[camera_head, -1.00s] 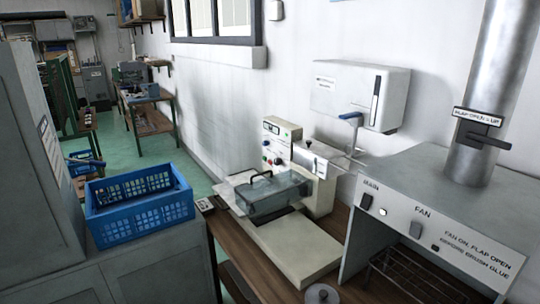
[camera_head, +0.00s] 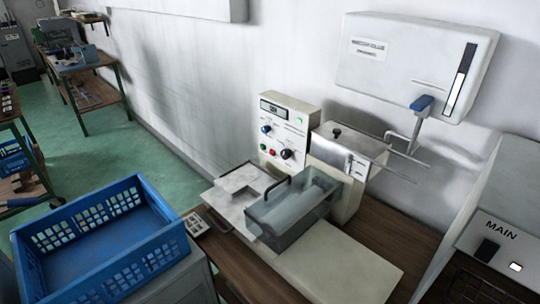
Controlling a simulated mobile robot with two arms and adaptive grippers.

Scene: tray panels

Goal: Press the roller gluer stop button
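The roller gluer (camera_head: 345,262) is a cream machine on a brown wooden bench. Its upright control panel (camera_head: 280,112) has a small display at the top, a blue knob (camera_head: 265,129), a black knob (camera_head: 287,154) and a green light. A small red button (camera_head: 272,152) sits low on the panel, left of the black knob, with a small green button (camera_head: 263,147) beside it. The labels are too small to read. A clear cover (camera_head: 290,212) with a dark handle stands in front of the panel. Neither of my grippers is in view.
A blue crate (camera_head: 150,258) stands on a grey cabinet at the lower left. A white wall dispenser (camera_head: 400,65) with a blue lever hangs above the machine. A grey unit marked MAIN (camera_head: 490,240) stands at the right. Green floor is open at the left.

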